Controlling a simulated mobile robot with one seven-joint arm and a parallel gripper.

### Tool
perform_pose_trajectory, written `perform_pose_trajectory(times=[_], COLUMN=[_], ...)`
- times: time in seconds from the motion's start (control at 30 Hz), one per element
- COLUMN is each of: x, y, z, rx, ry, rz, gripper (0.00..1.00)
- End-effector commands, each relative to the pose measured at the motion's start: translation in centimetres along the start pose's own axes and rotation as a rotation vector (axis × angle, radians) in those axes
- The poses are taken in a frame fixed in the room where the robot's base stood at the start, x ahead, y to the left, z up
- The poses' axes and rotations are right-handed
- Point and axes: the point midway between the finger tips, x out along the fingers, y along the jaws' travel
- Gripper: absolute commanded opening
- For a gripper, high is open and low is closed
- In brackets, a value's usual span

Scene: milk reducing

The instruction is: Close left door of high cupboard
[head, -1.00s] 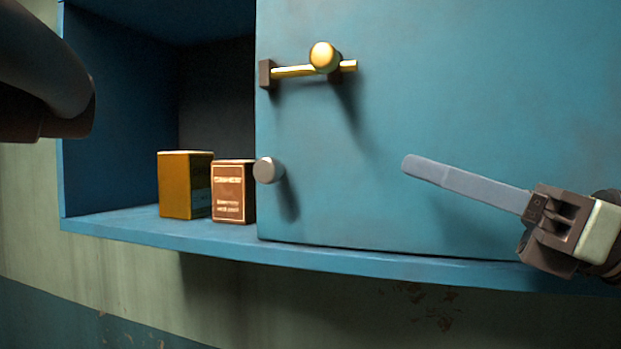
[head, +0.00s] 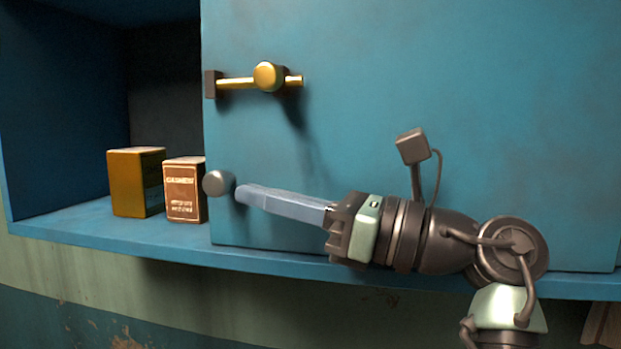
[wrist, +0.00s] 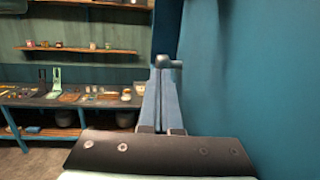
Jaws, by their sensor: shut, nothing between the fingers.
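The blue high cupboard (head: 90,222) is open on its left side. The door that shows (head: 430,85) covers the right part and carries a round grey knob (head: 219,183) at its lower left edge. No separate left door can be made out in the head view. My gripper (head: 242,193) has its long grey fingers together, pointing left, with the tips at or just beside the knob; contact cannot be told. In the wrist view the shut fingers (wrist: 160,80) point at the knob (wrist: 172,63), alongside the blue door face (wrist: 245,75).
A yellow box (head: 135,182) and a brown box (head: 185,190) stand on the cupboard floor, left of the knob. A brass latch (head: 265,77) sits above on the door. The wrist view shows a cluttered workbench (wrist: 20,100) and shelves (wrist: 85,50) beyond.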

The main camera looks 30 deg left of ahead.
Motion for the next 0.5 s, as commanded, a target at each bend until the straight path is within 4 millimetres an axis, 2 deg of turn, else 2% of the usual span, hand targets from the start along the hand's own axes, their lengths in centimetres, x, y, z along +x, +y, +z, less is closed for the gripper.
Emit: perform_pose_trajectory(times=[0.2,0.5], x=[1.6,1.7], y=[0.0,-0.1], z=[0.1,-0.1], rx=[0.001,0.0], ry=[-0.001,-0.001], rz=[-0.002,-0.003], gripper=[0.0,0.0])
